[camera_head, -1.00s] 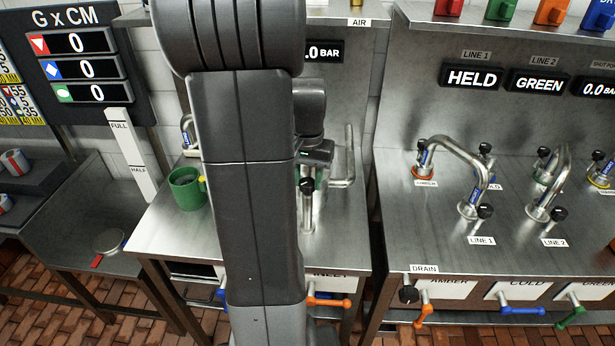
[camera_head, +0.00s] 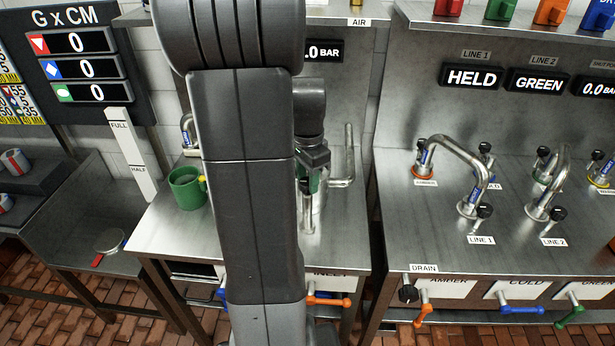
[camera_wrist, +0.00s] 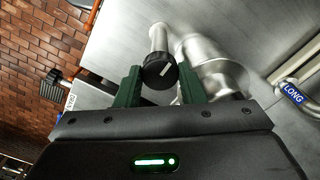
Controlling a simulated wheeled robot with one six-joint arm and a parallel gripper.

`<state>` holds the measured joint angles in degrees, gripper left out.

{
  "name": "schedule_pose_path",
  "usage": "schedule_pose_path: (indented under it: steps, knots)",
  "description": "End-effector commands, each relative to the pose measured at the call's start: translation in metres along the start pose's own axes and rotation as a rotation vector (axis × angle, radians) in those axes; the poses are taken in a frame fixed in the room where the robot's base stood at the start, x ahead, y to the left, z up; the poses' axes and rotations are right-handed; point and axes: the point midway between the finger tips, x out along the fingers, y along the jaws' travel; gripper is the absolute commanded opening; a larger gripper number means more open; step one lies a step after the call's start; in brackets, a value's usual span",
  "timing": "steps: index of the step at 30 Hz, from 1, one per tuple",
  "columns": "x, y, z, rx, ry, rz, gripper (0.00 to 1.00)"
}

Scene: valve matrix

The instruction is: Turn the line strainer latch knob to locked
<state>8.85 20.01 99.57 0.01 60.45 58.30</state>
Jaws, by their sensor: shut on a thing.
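The latch knob (camera_wrist: 158,76) is a black round cap with a short white mark, on the end of a steel stem, in the wrist view. My gripper (camera_wrist: 160,84) has its two green fingers shut on the knob, one on each side. The steel strainer body (camera_wrist: 215,72) stands just to the right of the knob. In the head view my gripper (camera_head: 308,186) is at the top of the steel stem (camera_head: 307,215), and the knob is hidden by it. I see no lettering for the latch positions.
A green mug (camera_head: 187,190) stands on the bench left of my arm. A bent steel pipe (camera_head: 349,160) rises close to the right of my gripper. The right bench (camera_head: 420,235) holds more pipes and black knobs. My arm hides the middle of the left bench.

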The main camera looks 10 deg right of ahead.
Motion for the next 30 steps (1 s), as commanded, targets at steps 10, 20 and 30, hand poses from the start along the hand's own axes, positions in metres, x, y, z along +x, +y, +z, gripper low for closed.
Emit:
schedule_pose_path:
  steps: [10,20,30]
  knots:
    - [-0.0011,-0.0007,-0.0007,0.023,0.002,-0.003,0.13]
    - [-0.0010,-0.0006,-0.0005,0.022,0.002,-0.002,0.57]
    - [-0.0044,-0.0007,-0.0005,0.021,0.002,-0.003,0.57]
